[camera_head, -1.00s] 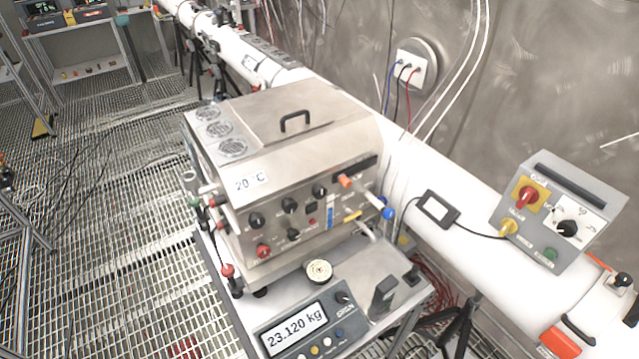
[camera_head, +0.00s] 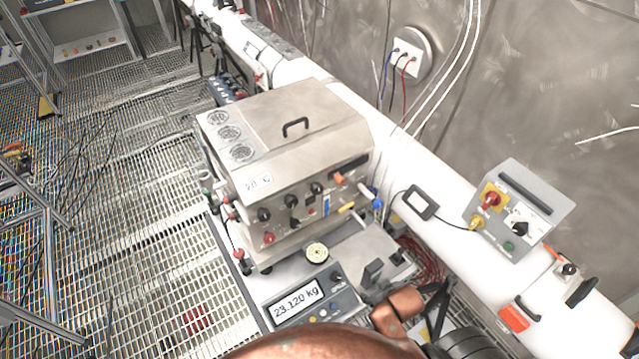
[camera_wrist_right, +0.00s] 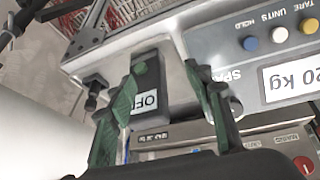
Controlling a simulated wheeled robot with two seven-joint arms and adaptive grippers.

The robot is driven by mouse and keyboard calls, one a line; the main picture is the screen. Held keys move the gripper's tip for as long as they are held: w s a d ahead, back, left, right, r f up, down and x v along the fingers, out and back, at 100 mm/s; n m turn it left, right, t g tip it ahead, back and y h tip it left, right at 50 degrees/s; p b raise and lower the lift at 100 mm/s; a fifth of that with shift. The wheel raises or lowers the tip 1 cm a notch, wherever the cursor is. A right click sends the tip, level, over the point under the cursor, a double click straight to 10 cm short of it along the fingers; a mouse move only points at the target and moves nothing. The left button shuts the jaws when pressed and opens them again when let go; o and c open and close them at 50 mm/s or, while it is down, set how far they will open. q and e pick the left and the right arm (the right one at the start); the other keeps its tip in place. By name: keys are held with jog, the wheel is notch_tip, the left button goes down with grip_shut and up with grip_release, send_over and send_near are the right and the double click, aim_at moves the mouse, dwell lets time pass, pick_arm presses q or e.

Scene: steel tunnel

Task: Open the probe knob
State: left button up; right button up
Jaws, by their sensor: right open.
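I cannot read which knob is the probe knob. Several black knobs and a red one line the front panel of the steel box (camera_head: 290,140). The grey control box (camera_head: 521,210) on the white pipe has a red knob (camera_head: 491,199) on a yellow plate and a black knob (camera_head: 519,229) on a white plate. In the right wrist view my right gripper (camera_wrist_right: 165,112) is open, with green-padded fingers on either side of a dark block (camera_wrist_right: 149,85) with an OFF label. I cannot tell if they touch it. My left gripper is not in view.
A scale (camera_head: 302,296) reading 23.120 kg stands in front of the steel box and shows upside down in the wrist view (camera_wrist_right: 235,80). A small black-framed display (camera_head: 420,203) is on the white pipe (camera_head: 455,215). Grating floor (camera_head: 150,190) lies open at left.

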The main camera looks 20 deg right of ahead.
jog(key=w+r+m+t, duration=0.1)
jog(key=w+r+t, duration=0.6)
jog(key=w+r, duration=0.55)
jog(key=t+y, duration=0.4)
jog(key=t, duration=0.1)
send_near(319, 191)
jog(key=w, duration=0.2)
jog(key=shift+n+t, duration=0.3)
jog(key=w, duration=0.2)
jog(key=w+a+p, duration=0.1)
jog(key=w, duration=0.1)
jog(key=w+p, duration=0.1)
jog(key=w, duration=0.2)
jog(key=shift+a, duration=0.25)
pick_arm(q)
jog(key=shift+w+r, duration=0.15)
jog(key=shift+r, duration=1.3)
pick_arm(e)
jog(key=shift+w+f, duration=0.15)
jog(key=shift+w, duration=0.5)
jog(key=shift+c, duration=0.4)
jog(key=c, duration=1)
jog(key=shift+d, duration=0.1)
jog(key=shift+c, duration=0.4)
